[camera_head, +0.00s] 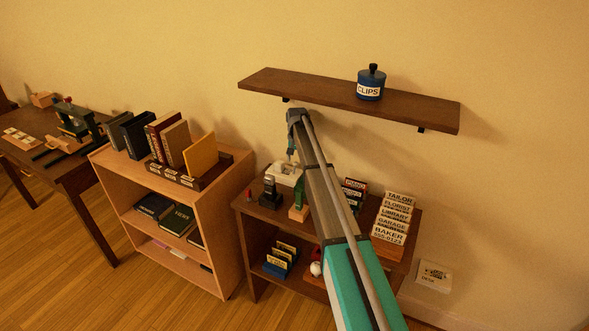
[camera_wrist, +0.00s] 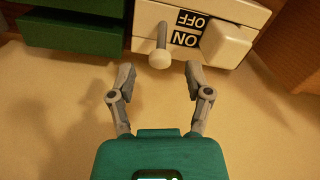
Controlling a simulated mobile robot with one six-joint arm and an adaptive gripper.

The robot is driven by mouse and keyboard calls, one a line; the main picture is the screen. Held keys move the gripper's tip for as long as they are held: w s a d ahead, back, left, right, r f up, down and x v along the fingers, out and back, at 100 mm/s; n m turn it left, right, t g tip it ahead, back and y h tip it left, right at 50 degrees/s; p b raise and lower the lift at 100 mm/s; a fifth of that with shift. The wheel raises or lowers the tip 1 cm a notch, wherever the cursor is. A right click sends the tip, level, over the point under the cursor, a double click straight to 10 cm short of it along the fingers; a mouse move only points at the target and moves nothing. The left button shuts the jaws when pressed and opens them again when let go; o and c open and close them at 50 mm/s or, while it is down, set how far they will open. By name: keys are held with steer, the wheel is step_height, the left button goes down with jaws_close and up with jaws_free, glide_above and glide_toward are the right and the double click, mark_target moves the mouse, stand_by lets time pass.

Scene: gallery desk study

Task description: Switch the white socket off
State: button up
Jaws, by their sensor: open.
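The white socket (camera_wrist: 228,10) is at the top of the wrist view, with upside-down OFF and ON labels (camera_wrist: 187,30) on its face. A short grey lever with a round white knob (camera_wrist: 160,60) sticks out beside the labels, its knob nearer the ON end. My gripper (camera_wrist: 157,70) is open, its two fingertips apart on either side of the knob and just short of it; I cannot tell whether they touch. In the head view my gripper (camera_head: 291,155) is small and partly hidden, above a white object (camera_head: 284,174) on the dark low shelf.
A green drawered box (camera_wrist: 70,33) stands left of the socket in the wrist view. A wall shelf (camera_head: 320,95) with a blue clips jar (camera_head: 370,84) is above my arm. Signs (camera_head: 394,220) stand right of the arm; a bookcase (camera_head: 190,225) stands left.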

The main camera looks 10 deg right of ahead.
steer(key=shift+f+b, duration=1.1)
steer(key=shift+f, duration=0.25)
jaws_close()
